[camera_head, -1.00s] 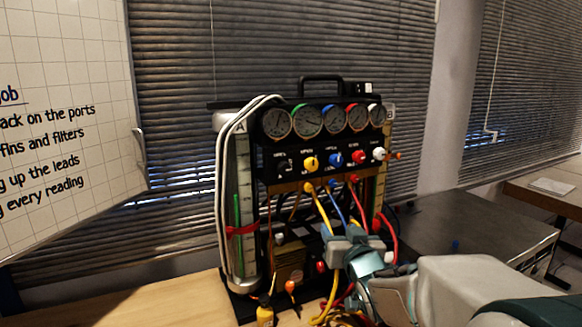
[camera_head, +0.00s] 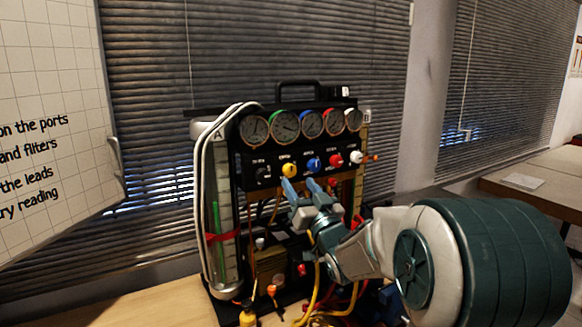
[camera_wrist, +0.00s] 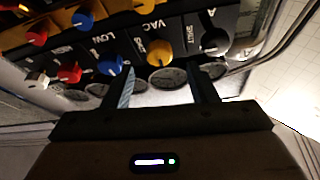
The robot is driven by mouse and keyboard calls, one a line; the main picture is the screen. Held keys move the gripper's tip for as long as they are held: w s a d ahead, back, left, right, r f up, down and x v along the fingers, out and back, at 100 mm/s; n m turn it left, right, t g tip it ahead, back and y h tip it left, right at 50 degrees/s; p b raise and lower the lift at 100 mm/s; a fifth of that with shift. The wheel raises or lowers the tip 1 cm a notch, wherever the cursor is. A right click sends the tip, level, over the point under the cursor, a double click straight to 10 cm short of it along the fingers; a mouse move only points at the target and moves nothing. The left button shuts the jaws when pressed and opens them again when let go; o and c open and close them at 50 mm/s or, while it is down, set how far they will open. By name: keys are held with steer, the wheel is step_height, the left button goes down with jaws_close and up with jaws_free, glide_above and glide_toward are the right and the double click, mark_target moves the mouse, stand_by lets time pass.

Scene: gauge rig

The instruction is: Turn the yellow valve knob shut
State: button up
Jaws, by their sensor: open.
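The yellow valve knob (camera_head: 289,170) sits in the row of knobs on the black gauge panel, between a black knob (camera_head: 263,175) and a blue knob (camera_head: 314,165). No contact is clear.
Round gauges (camera_head: 285,124) line the panel above the knobs. Red (camera_head: 336,160) and white (camera_head: 357,157) knobs stand to the right. Coloured hoses hang below. A small yellow bottle (camera_head: 249,316) stands on the bench in front. A whiteboard (camera_head: 50,100) is at left.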

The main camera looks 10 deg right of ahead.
mark_target(291, 172)
steer(key=p+x, duration=0.1)
steer(key=x, duration=0.5)
steer(key=c, duration=1)
